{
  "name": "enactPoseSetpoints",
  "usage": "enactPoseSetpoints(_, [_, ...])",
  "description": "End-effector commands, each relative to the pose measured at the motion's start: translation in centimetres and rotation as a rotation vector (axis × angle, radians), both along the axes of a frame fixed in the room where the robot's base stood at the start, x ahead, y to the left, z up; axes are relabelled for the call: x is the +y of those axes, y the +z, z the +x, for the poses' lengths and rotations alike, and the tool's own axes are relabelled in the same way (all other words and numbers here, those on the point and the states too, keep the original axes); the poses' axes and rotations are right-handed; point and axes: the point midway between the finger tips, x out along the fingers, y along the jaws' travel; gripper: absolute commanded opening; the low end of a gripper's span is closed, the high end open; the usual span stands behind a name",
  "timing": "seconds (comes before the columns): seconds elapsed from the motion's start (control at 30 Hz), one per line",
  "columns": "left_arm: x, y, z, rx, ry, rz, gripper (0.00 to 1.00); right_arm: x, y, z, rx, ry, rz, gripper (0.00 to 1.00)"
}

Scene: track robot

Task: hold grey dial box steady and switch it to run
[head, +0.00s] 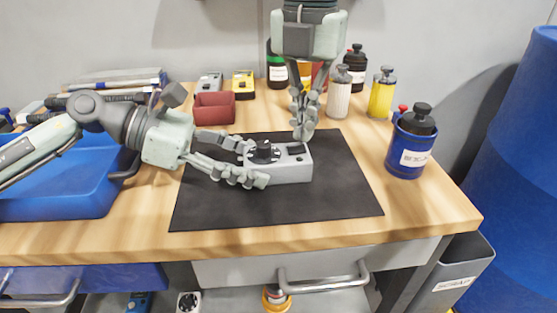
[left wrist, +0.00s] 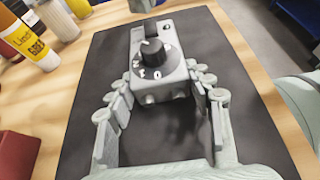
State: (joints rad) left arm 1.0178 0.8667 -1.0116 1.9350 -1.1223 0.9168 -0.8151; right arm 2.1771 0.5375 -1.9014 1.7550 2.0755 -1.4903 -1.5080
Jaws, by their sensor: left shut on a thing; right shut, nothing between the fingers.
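The grey dial box (head: 291,170) sits on the black mat, with a black dial (head: 263,152) on its left part and a dark window at its right end. My left gripper (head: 254,164) is shut on the box's left end, a finger on each long side. The left wrist view shows the box (left wrist: 172,84) between these fingers (left wrist: 166,72). There the knob (left wrist: 152,48) has a white pointer line toward the upper left, with white marks around it; which mark is run is unclear. My right gripper (head: 303,134) is shut and empty, fingertips down at the box's far right edge; contact is unclear.
The black mat (head: 340,195) has free room at the right and front. A dark red bin (head: 214,108) stands behind left, a blue tray (head: 60,195) at left. Several bottles stand behind; a blue cup (head: 407,155) with a black-capped bottle stands at right.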

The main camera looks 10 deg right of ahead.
Motion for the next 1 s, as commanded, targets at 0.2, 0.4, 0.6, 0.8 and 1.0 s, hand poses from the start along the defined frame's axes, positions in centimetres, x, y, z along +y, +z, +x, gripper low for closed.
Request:
enactPoseSetpoints(0.2, [0.0, -0.1, 0.0, 0.001, -0.002, 0.002, 0.05, 0.0, -0.7, 0.0, 0.002, 0.0, 0.001, 0.0])
enactPoseSetpoints(0.4, [0.0, -0.1, 0.0, 0.001, -0.002, 0.002, 0.05, 0.0, -1.3, 0.0, 0.001, 0.001, 0.0, 0.0])
enactPoseSetpoints(0.6, [0.0, -0.1, -0.1, 0.001, -0.002, 0.002, 0.05, 0.0, -1.9, 0.0, 0.002, 0.001, 0.0, 0.0])
enactPoseSetpoints(0.8, [0.0, -0.1, -0.1, 0.001, -0.002, 0.002, 0.05, 0.0, -1.9, 0.0, 0.002, 0.0, 0.0, 0.0])
enactPoseSetpoints(1.0, [0.0, -0.2, -0.1, 0.001, -0.002, 0.002, 0.05, 0.0, -0.4, 0.0, 0.0, -0.001, 0.001, 0.0])
